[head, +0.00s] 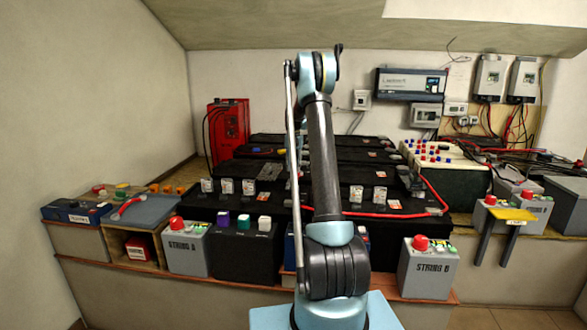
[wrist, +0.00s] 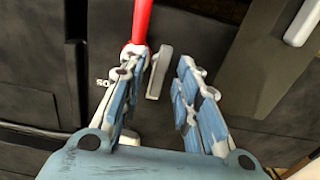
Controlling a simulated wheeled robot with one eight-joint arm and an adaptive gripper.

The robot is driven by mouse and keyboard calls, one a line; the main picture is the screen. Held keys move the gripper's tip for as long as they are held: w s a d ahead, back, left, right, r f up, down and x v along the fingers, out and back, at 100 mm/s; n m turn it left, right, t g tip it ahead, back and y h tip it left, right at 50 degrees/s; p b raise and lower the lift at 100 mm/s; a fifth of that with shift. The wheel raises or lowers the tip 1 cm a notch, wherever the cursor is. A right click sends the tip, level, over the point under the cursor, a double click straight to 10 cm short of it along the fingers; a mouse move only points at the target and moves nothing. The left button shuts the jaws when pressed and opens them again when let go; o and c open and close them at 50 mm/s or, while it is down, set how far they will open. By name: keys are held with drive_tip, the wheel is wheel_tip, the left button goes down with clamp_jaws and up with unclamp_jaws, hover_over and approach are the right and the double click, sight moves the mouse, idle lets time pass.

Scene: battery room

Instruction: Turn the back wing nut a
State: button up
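My gripper (wrist: 161,66) is open in the wrist view, its two blue-grey fingers apart over a dark battery top (wrist: 200,25). A pale, narrow upright piece (wrist: 158,73) stands between the fingertips, closer to the left finger. It may be a wing nut or a terminal tab; I cannot tell which. A red cable (wrist: 142,20) ends by the left fingertip; whether they touch is unclear. In the head view my arm hides the gripper and part of the black batteries (head: 380,160). No wing nut can be made out there for certain.
Grey boxes with red knobs stand at the front, left (head: 188,252) and right (head: 428,272). A red cable (head: 390,214) runs across the batteries. A red unit (head: 228,130) stands back left. Another pale bar (wrist: 304,20) lies right of my gripper.

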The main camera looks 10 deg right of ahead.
sight(294, 167)
wheel_tip(294, 167, up, 12)
idle(0.8)
